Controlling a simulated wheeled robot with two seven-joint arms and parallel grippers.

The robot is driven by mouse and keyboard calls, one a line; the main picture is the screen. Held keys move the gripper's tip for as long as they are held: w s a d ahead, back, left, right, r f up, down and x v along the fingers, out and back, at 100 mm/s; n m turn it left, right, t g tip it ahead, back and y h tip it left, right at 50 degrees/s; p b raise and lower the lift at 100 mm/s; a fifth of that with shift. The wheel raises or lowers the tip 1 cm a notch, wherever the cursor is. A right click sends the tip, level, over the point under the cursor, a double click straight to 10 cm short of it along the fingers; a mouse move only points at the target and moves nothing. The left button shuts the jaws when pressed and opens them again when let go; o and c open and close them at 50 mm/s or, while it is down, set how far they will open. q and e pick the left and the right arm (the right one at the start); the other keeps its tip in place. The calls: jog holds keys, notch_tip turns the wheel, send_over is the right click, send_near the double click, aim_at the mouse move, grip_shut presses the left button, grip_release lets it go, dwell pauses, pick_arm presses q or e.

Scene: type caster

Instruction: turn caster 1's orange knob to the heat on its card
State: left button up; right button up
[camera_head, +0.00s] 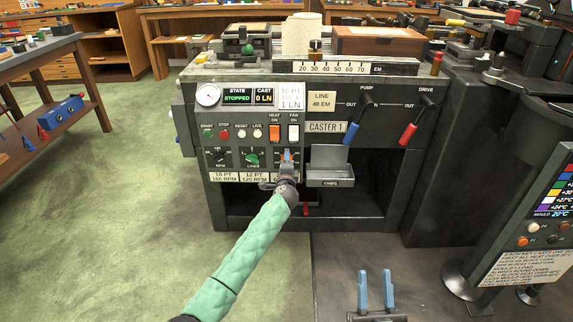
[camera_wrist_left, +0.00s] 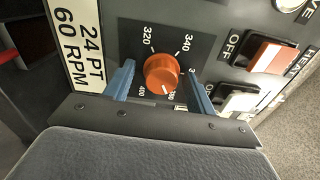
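Caster 1 (camera_head: 325,127) is a dark machine with a control panel. Its orange knob (camera_wrist_left: 161,74) shows in the left wrist view, on a dial with 320, 340 and 400 readable; other numbers are partly hidden. A pale mark on the knob faces the lower edge of the picture. My left gripper (camera_wrist_left: 160,88) is open, its blue fingers on either side of the knob with gaps. In the head view my left gripper (camera_head: 287,160) hides most of the knob. The card (camera_head: 291,97) reads 10 PT and 1 LN; its middle line is too small to read. My right gripper (camera_head: 375,290) is open and empty.
A chips tray (camera_head: 330,183) juts out just right of my left gripper. Pump (camera_head: 351,132) and drive (camera_head: 408,134) levers stand farther right. Open floor lies left.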

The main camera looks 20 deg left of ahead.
pick_arm(q)
jog(key=shift+r, duration=0.1)
jog(key=p+v, duration=0.1)
jog(key=v, duration=0.6)
jog(key=shift+s, duration=0.4)
pick_arm(e)
notch_tip(320, 180, down, 9)
jog(key=w+g+h, duration=0.1)
jog(key=w+g, duration=0.1)
jog(key=g, duration=0.1)
jog(key=shift+a+f, duration=0.2)
jog(key=shift+a, duration=0.25)
pick_arm(q)
jog(key=shift+d, duration=0.15)
pick_arm(e)
jog(key=shift+r, duration=0.1)
